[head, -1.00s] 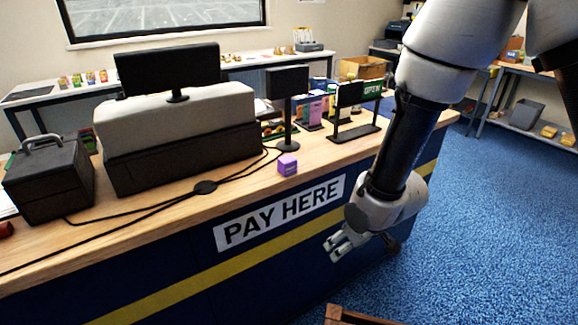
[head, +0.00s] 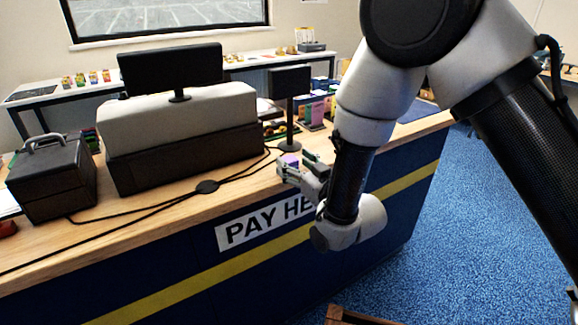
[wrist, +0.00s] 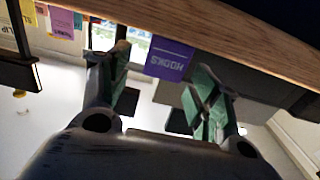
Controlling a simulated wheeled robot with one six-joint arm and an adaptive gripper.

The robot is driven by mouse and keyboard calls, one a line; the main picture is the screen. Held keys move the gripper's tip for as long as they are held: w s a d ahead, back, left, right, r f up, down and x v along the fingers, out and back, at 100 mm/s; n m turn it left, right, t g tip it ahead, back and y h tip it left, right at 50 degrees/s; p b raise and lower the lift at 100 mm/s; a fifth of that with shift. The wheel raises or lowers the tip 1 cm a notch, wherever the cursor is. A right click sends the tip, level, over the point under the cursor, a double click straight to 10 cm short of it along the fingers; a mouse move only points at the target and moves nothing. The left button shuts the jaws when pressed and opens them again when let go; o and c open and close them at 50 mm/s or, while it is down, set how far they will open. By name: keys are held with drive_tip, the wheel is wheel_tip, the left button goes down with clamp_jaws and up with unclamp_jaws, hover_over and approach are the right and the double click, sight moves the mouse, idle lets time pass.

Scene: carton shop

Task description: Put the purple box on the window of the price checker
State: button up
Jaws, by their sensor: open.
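The purple box (head: 290,158) sits on the wooden counter near its front edge, partly hidden behind my gripper in the head view. In the wrist view, which is upside down, the purple box (wrist: 170,61) shows the word HOOKS and appears between the two fingers, apart from them. My gripper (head: 298,165) is open and empty at the counter's front edge, fingers toward the box; it also shows in the wrist view (wrist: 162,75). A black screen on a stand (head: 289,81) rises behind the box. I cannot tell for sure whether it is the price checker; no window is clearly visible.
The counter (head: 140,218) carries a cash register (head: 185,133) with a dark monitor and a black case (head: 50,180). Black cables run across the top to the left of the box. Coloured packets (head: 312,112) stand behind my arm. Blue floor (head: 455,240) is free at right.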

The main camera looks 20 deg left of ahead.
sight(289, 159)
drive_tip(key=shift+x, duration=1.55)
drive_tip(key=shift+s, duration=0.1)
drive_tip(key=c, duration=1.2)
